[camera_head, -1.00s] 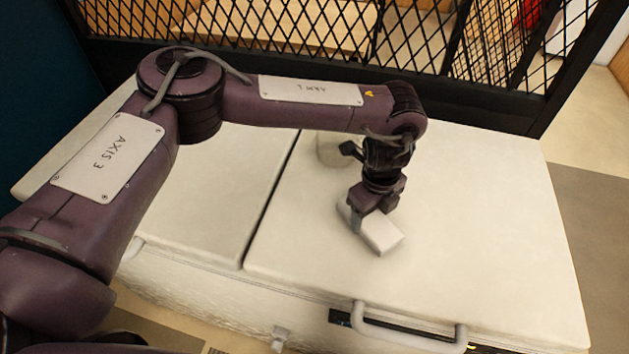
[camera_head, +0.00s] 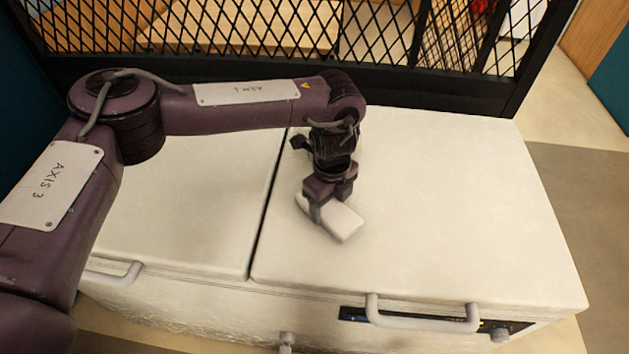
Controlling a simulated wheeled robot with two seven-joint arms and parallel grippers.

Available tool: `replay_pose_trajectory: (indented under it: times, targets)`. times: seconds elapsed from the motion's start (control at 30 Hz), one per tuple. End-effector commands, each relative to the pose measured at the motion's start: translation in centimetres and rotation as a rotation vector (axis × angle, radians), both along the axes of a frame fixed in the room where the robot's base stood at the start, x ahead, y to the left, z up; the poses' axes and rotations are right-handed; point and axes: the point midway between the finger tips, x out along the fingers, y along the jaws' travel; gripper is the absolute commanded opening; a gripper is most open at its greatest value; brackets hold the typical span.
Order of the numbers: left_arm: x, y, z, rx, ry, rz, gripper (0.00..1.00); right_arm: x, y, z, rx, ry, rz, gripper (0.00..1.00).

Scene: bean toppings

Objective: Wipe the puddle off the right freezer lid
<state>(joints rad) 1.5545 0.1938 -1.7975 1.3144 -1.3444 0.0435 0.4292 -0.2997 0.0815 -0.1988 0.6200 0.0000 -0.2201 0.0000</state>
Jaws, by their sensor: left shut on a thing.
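The right freezer lid (camera_head: 450,200) is a broad, flat, cream-white lid. My left gripper (camera_head: 329,201) is above its left part, near the seam between the lids. It is shut on a white block-like wiper (camera_head: 342,222), which is tilted and low at the lid; I cannot tell for sure whether it touches. No distinct puddle shows on the visible lid. The area behind and under the gripper and wiper is hidden. My right gripper is not in view.
The left freezer lid (camera_head: 185,205) lies under my left arm. A bar handle (camera_head: 420,323) sticks out at the right lid's front, and another handle (camera_head: 112,274) at the left. A black mesh partition (camera_head: 400,85) stands behind the freezer. The right lid's right half is clear.

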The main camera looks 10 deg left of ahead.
Motion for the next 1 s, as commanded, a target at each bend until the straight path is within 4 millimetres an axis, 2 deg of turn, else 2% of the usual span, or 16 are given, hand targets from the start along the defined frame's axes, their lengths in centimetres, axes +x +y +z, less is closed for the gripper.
replay_pose_trajectory:
  times: [0.1, 0.17, 0.23, 0.8, 1.0]
  targets:
    - [0.1, 0.3, -0.1, 0.002, 0.001, 0.001, 0.42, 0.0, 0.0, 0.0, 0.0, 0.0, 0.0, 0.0]
    - [0.2, 0.3, 0.7, 0.001, 0.001, 0.0, 0.42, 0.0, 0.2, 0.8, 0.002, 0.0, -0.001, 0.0]
    - [0.3, 0.3, 2.5, 0.0, -0.004, -0.001, 0.42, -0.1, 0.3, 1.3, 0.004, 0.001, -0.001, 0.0]
    - [0.9, 0.8, 7.5, 0.0, -0.001, -0.001, 0.42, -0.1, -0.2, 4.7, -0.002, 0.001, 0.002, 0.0]
    - [0.9, 0.9, 8.2, 0.0, -0.001, -0.001, 0.42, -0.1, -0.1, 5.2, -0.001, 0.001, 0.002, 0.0]
